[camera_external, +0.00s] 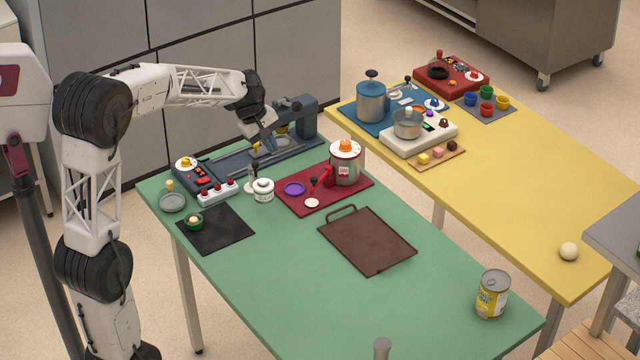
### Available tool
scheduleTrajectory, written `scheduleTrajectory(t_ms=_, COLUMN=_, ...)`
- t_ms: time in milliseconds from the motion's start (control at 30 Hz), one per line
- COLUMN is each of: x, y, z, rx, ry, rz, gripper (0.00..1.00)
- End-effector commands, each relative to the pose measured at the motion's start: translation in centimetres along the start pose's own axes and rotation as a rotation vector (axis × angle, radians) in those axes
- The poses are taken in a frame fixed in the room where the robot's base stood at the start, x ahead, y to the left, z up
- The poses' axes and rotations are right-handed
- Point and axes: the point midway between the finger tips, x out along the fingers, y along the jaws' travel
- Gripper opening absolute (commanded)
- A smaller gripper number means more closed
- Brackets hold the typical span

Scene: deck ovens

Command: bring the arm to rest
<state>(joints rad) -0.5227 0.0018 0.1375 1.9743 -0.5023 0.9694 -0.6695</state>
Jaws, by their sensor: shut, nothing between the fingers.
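My gripper (258,143) is above the far left part of the green table (270,260), at the end of my white arm. It points down over the blue machine (300,118) at the table's far edge. Its fingers look close together and hold nothing that I can see. The fingertips are small here, and I cannot tell whether they touch the machine or hang just above it.
A control box (197,178), a white jar (263,190) and a red mat (345,194) with a pot (346,163) stand nearby. A brown tray (366,240) and a can (492,294) are nearer. A crowded yellow table (530,190) is right. The green table's near part is mostly clear.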

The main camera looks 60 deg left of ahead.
Motion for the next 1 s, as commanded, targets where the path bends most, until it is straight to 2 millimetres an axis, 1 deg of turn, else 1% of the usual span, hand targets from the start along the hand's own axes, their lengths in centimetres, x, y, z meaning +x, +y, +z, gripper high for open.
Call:
scheduleTrajectory(t_ms=33, x=-0.2, y=-0.4, z=1.7, rx=0.045, ry=0.005, rz=-0.008, gripper=0.00)
scheduleTrajectory(t_ms=100, x=-0.4, y=-1.2, z=3.9, rx=0.109, ry=0.012, rz=-0.022, gripper=0.00)
scheduleTrajectory(t_ms=267, x=-0.7, y=-3.2, z=8.4, rx=0.255, ry=0.028, rz=-0.053, gripper=0.00)
scheduleTrajectory(t_ms=300, x=-0.8, y=-3.7, z=9.5, rx=0.291, ry=0.032, rz=-0.060, gripper=0.00)
scheduleTrajectory(t_ms=500, x=-1.1, y=-6.7, z=14.6, rx=0.474, ry=0.050, rz=-0.097, gripper=0.00)
scheduleTrajectory(t_ms=700, x=-1.4, y=-10.2, z=19.0, rx=0.657, ry=0.068, rz=-0.131, gripper=0.00)
scheduleTrajectory(t_ms=867, x=-1.6, y=-13.2, z=22.2, rx=0.804, ry=0.081, rz=-0.158, gripper=0.00)
scheduleTrajectory(t_ms=1000, x=-1.6, y=-16.0, z=24.5, rx=0.931, ry=0.092, rz=-0.183, gripper=0.00)
